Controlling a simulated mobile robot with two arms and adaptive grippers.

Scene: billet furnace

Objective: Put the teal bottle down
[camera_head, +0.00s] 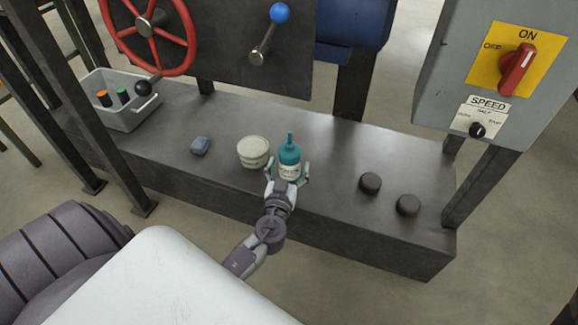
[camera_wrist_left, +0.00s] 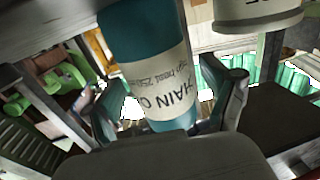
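The teal bottle (camera_head: 289,156) has a narrow spout and a pale label, and it stands about upright over the front part of the dark bench (camera_head: 325,150). My left gripper (camera_head: 287,173) has its fingers on both sides of the bottle and looks shut on it. In the left wrist view the bottle (camera_wrist_left: 148,42) fills the middle, between the two fingers (camera_wrist_left: 165,112), and the label lettering shows. I cannot tell whether its base touches the bench. My right gripper is not in view.
A white round tub (camera_head: 253,153) stands just left of the bottle. Two dark pucks (camera_head: 370,183) (camera_head: 408,205) are on the right. A red handwheel (camera_head: 150,30) and lever are behind. Bare bench lies between bottle and pucks.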

